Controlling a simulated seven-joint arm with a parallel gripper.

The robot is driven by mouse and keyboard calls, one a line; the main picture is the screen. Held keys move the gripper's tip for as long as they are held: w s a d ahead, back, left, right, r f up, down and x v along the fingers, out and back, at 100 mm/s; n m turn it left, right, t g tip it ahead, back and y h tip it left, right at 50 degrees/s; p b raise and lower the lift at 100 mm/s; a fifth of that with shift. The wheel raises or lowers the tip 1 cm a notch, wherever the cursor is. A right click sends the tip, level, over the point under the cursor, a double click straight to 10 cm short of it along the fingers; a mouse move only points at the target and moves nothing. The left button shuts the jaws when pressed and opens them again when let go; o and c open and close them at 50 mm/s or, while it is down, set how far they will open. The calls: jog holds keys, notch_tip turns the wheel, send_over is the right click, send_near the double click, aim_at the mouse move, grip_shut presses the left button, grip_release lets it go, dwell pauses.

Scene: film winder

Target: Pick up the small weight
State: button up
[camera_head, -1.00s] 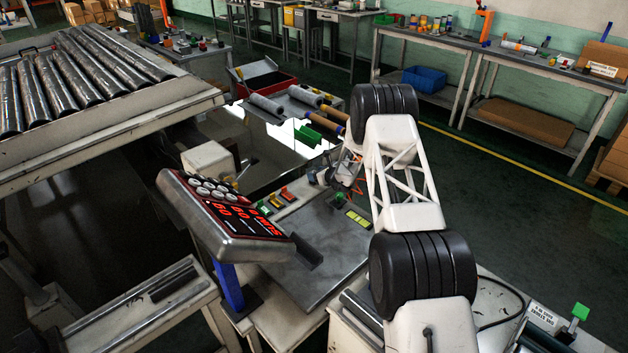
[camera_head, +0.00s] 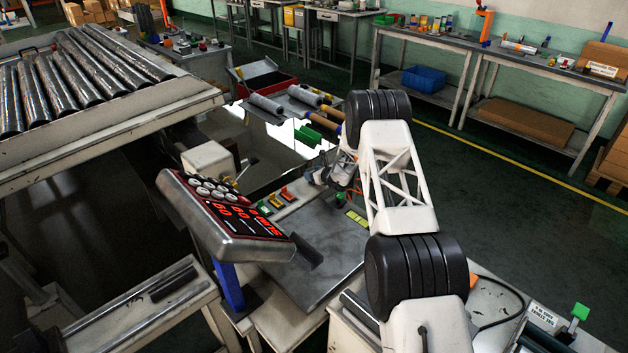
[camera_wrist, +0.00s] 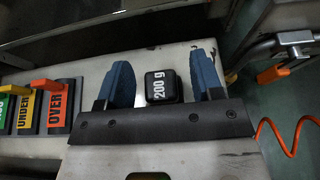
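The small weight (camera_wrist: 162,87) is a black block marked "200 g" in the wrist view. It sits on a pale worn surface between the two blue fingers of my gripper (camera_wrist: 163,62). The fingers are open, with a gap to the weight on each side. How high the fingertips are over the surface is hard to tell. In the head view my gripper is small and dark at the far end of my arm, near the back of the grey work plate (camera_head: 325,236). I cannot make out the weight there.
The coloured OVER (camera_wrist: 58,104) and UNDER (camera_wrist: 27,108) levers stand left of the fingers. An orange coiled cable (camera_wrist: 290,140) hangs at the right. A display with red digits (camera_head: 232,217) stands left of the plate. A green block (camera_head: 309,134) lies farther back.

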jog(key=c, duration=1)
jog(key=shift+r, duration=0.15)
jog(key=shift+r, duration=1.85)
jog(key=s+d, duration=0.1)
jog(key=s, duration=0.4)
jog(key=s+d, duration=0.1)
jog(key=s, duration=0.4)
jog(key=s+d+r, duration=0.1)
jog(key=s, duration=0.4)
jog(key=shift+s, duration=0.35)
